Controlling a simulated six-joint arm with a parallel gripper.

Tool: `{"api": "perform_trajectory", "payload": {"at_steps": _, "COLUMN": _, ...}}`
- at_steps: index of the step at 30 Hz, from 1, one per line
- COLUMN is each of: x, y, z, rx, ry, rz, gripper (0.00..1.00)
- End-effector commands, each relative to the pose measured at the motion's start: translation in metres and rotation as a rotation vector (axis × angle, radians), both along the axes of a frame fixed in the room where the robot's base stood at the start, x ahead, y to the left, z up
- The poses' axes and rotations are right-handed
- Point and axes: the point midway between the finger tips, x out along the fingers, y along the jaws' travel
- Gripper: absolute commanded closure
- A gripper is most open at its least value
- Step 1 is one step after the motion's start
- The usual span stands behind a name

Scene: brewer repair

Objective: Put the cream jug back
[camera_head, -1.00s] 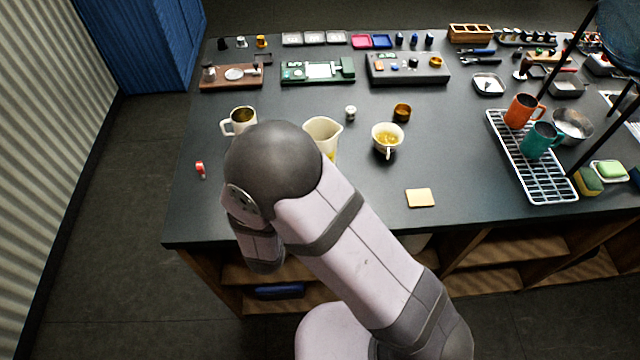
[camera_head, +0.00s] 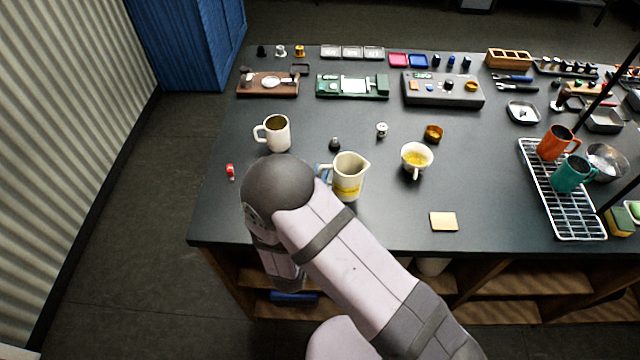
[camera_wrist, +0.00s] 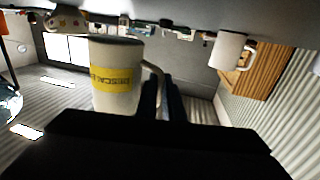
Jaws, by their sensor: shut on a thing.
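The cream jug (camera_head: 350,170), pale with a yellow label band, is left of the yellow-filled cup in the head view. In the wrist view the jug (camera_wrist: 115,75) fills the left middle, and the picture is upside down. My gripper (camera_wrist: 162,95) is shut on the jug's handle, with its dark fingers on either side. In the head view the gripper is mostly hidden behind my arm, with a bit of blue beside the handle. The jug looks upright. I cannot tell its height over the table.
A white mug (camera_head: 273,133) stands behind and left. A dark small item (camera_head: 334,144), a small metal piece (camera_head: 382,129), a brass cup (camera_head: 433,133) and the yellow-filled cup (camera_head: 416,158) are nearby. A sponge-coloured square (camera_head: 443,222) lies at front right; a wire rack (camera_head: 558,190) stands right.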

Motion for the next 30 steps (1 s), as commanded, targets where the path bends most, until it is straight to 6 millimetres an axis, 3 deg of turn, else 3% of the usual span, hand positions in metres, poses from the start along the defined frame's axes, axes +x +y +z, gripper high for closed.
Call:
{"api": "perform_trajectory", "payload": {"at_steps": 15, "x": 0.000, "y": 0.000, "z": -0.036, "rx": -0.001, "ry": 0.000, "rz": 0.000, "gripper": 1.00}}
{"api": "perform_trajectory", "payload": {"at_steps": 29, "x": 0.000, "y": 0.000, "z": -0.041, "rx": 0.000, "ry": -0.001, "rz": 0.000, "gripper": 1.00}}
{"api": "perform_trajectory", "payload": {"at_steps": 30, "x": 0.000, "y": 0.000, "z": -0.040, "rx": 0.000, "ry": 0.000, "rz": 0.000, "gripper": 0.83}}
